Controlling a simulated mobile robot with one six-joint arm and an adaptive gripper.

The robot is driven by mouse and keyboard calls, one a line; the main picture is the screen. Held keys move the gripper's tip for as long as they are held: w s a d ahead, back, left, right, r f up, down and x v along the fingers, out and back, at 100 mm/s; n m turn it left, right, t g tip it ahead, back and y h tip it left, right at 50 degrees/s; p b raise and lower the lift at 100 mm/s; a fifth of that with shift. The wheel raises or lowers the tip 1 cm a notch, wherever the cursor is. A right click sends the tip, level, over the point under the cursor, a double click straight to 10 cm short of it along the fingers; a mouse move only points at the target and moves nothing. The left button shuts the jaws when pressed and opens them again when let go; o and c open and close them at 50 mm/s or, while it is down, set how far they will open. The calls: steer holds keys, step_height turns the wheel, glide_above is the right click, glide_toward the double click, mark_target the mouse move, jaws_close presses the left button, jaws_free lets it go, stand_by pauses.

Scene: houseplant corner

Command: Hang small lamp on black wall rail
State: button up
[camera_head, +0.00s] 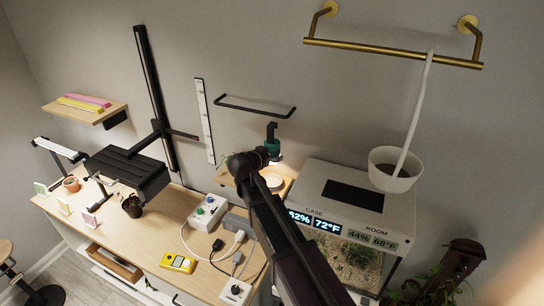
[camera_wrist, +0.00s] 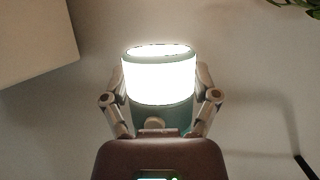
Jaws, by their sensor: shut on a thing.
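The small lamp has a teal body (camera_head: 273,146) and a black hook (camera_head: 271,128) on top. In the wrist view its lit white shade (camera_wrist: 160,80) glows above the teal part (camera_wrist: 174,116). My gripper (camera_head: 264,154) is shut on the lamp, with a finger on each side of it in the wrist view (camera_wrist: 160,98). The black wall rail (camera_head: 255,109) is fixed to the wall above the lamp. The hook shows just below the rail's front bar, apart from it in the picture; their depth gap I cannot tell.
A brass rail (camera_head: 390,53) with a hanging white pot (camera_head: 396,170) is at the right, above a white terrarium case (camera_head: 320,190). A white strip (camera_head: 204,120) is left of the black rail. Below are a wooden shelf (camera_head: 225,178) and the cluttered desk (camera_head: 150,235).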

steer(key=shift+d+f, duration=0.1)
steer(key=shift+f, duration=0.05)
step_height(320, 180, down, 6)
steer(key=b, duration=0.6)
steer(key=shift+r, duration=0.2)
steer(key=shift+s, duration=0.15)
